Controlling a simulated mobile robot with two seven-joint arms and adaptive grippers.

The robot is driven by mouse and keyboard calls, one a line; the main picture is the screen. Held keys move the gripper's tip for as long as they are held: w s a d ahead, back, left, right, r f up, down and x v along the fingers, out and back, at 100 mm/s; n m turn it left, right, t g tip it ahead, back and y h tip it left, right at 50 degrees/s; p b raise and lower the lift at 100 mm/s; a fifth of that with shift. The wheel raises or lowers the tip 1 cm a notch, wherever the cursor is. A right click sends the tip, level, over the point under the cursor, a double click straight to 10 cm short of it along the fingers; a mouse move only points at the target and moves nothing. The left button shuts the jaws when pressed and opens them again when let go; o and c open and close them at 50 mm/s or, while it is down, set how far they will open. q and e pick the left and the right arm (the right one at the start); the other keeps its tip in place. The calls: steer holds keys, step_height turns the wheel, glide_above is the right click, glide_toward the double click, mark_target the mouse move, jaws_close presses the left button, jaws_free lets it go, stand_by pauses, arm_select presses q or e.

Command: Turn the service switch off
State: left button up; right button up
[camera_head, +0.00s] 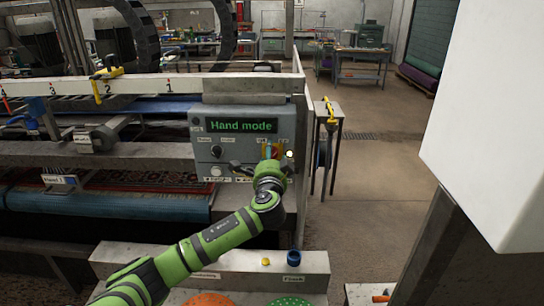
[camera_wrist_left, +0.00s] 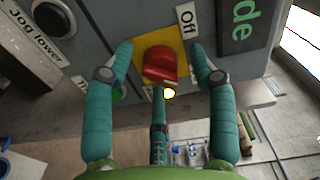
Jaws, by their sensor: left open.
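The service switch is a red rotary knob on a yellow plate (camera_head: 276,151) on the grey control box (camera_head: 203,152). In the left wrist view the red knob (camera_wrist_left: 160,65) is large and central, with an "Off" label (camera_wrist_left: 187,18) above and to its right. My left gripper (camera_wrist_left: 159,52) is open, with one teal finger on each side of the knob and a third below it. I cannot tell whether any finger touches the knob. In the head view the left gripper (camera_head: 269,160) partly covers the switch. My right gripper is not in view.
The box's display (camera_head: 241,125) reads "Hand mode". A lit yellowish lamp (camera_head: 289,154) is beside the switch. A black knob (camera_wrist_left: 54,17) labelled "Jog lower" is at the left. A low console (camera_head: 230,262) lies under my arm. Open floor (camera_head: 375,180) is to the right.

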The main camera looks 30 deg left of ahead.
arm_select(q)
steer(key=shift+c, duration=0.4)
steer(key=c, duration=1.1)
steer(key=shift+o, duration=0.2)
steer(key=shift+n+b, duration=5.85)
steer(key=shift+n, duration=2.15)
